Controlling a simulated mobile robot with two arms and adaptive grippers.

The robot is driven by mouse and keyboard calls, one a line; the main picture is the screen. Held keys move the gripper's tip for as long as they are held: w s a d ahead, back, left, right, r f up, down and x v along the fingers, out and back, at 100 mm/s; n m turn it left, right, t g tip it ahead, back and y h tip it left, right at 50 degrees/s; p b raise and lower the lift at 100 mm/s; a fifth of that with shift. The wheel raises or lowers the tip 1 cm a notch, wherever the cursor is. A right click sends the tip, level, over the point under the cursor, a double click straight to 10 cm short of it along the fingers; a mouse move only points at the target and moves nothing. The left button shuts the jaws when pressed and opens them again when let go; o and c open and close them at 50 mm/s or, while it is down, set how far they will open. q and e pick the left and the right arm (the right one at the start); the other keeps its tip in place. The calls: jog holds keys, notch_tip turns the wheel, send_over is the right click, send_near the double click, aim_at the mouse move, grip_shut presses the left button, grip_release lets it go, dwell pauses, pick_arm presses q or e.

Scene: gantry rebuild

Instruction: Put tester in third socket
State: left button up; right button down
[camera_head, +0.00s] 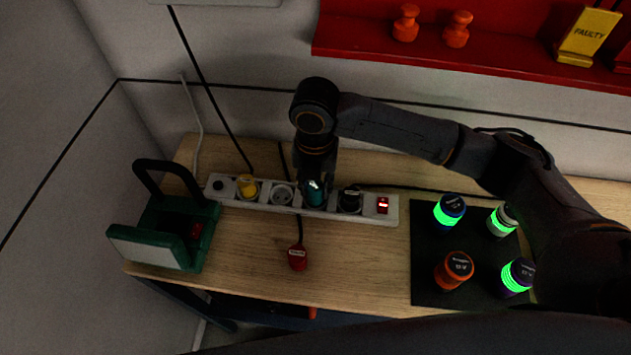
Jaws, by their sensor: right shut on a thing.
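A white power strip (366,212) lies along the back of the wooden table. A teal tester (314,194) stands upright at the third socket from the left, counting from the yellow plug (247,186). My right gripper (315,178) reaches down from above and is shut on the top of the tester. Whether the tester is fully seated cannot be told. The second socket (282,194) is empty, and a black plug (349,199) sits just right of the tester. My left gripper is not in view.
A green lamp-like device (165,225) with a black handle stands left. A red plug (297,257) lies before the strip. A black mat (426,284) at right holds several round devices, some glowing green. A red shelf (360,45) hangs on the wall.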

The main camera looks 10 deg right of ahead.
aim_at(315, 185)
dwell(0.7)
jog(key=shift+p, duration=0.45)
jog(key=shift+f, duration=0.6)
jog(key=c, duration=1.3)
grip_release()
jog(key=shift+r, duration=0.1)
notch_tip(315, 185, up, 11)
jog(key=p, duration=1.1)
